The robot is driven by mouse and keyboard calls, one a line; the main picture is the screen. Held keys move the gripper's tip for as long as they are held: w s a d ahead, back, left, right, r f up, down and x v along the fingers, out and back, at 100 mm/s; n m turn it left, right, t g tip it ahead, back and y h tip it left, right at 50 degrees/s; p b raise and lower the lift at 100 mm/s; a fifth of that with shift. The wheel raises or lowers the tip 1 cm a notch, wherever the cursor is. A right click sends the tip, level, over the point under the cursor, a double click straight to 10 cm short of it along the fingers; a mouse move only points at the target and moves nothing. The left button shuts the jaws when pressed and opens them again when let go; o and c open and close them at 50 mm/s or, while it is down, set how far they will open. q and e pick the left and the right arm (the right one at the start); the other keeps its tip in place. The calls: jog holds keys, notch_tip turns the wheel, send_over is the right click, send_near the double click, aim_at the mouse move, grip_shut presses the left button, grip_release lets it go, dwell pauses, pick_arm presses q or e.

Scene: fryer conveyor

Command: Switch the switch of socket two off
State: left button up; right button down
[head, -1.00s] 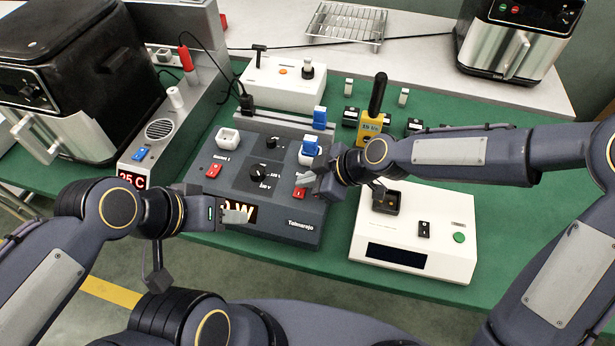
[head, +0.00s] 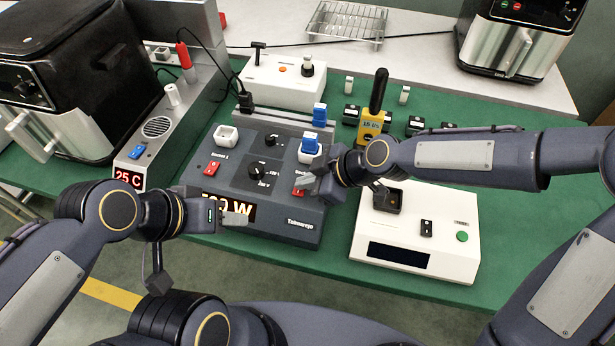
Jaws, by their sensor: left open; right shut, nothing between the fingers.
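The dark grey power box (head: 280,228) stands on the green table with two sockets on top. Socket two (head: 308,157) is the right one, with a blue plug (head: 310,143) in it. Its red switch (head: 298,191) lies just below, partly hidden by my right gripper (head: 303,183). That gripper is shut and empty, its tips at or right over the switch; I cannot tell whether they touch. The switch position is not clear. My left gripper (head: 236,217) is open and empty, in front of the box's lit display (head: 238,207), which is partly covered and ends in "0 W".
The left socket (head: 227,136) is empty, with its red switch (head: 212,168) below. A rotary knob (head: 262,168) sits between the sockets. A white device (head: 415,235) stands right, a yellow tool (head: 370,125) behind it. A black fryer (head: 70,75) stands left.

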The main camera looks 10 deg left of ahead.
jog(key=shift+s, duration=0.4)
jog(key=shift+w, duration=0.1)
jog(key=shift+a+r, duration=0.1)
jog(key=shift+r, duration=0.3)
notch_tip(320, 180, up, 3)
jog(key=shift+f+p, duration=0.1)
jog(key=shift+p, duration=0.9)
jog(key=b+v, duration=0.1)
jog(key=v, duration=0.9)
jog(key=shift+s, duration=0.3)
